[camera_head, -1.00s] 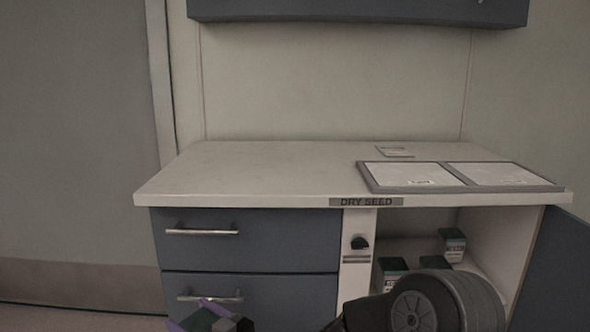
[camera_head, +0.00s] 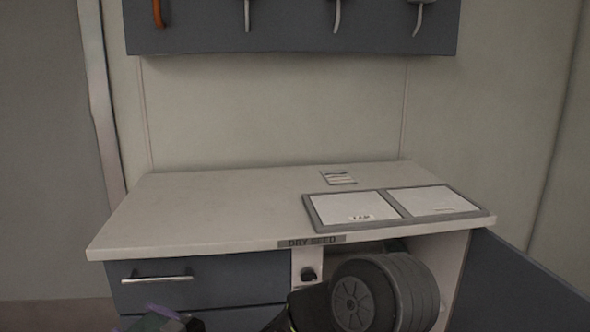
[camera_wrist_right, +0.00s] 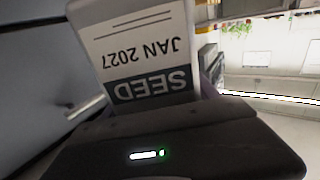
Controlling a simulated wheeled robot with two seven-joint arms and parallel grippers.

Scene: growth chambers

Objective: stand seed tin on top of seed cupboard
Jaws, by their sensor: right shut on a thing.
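The seed tin (camera_wrist_right: 140,48), with a white label reading SEED JAN 2027, appears upside down in the right wrist view. My right gripper (camera_head: 168,319) is shut on it. My left gripper is not in view.
A framed two-panel tray (camera_head: 397,209) and a small card (camera_head: 338,177) lie on the right of the top. Its left half is clear. A wall unit with hooks (camera_head: 290,28) hangs above. The cupboard door (camera_head: 510,285) stands open at right.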

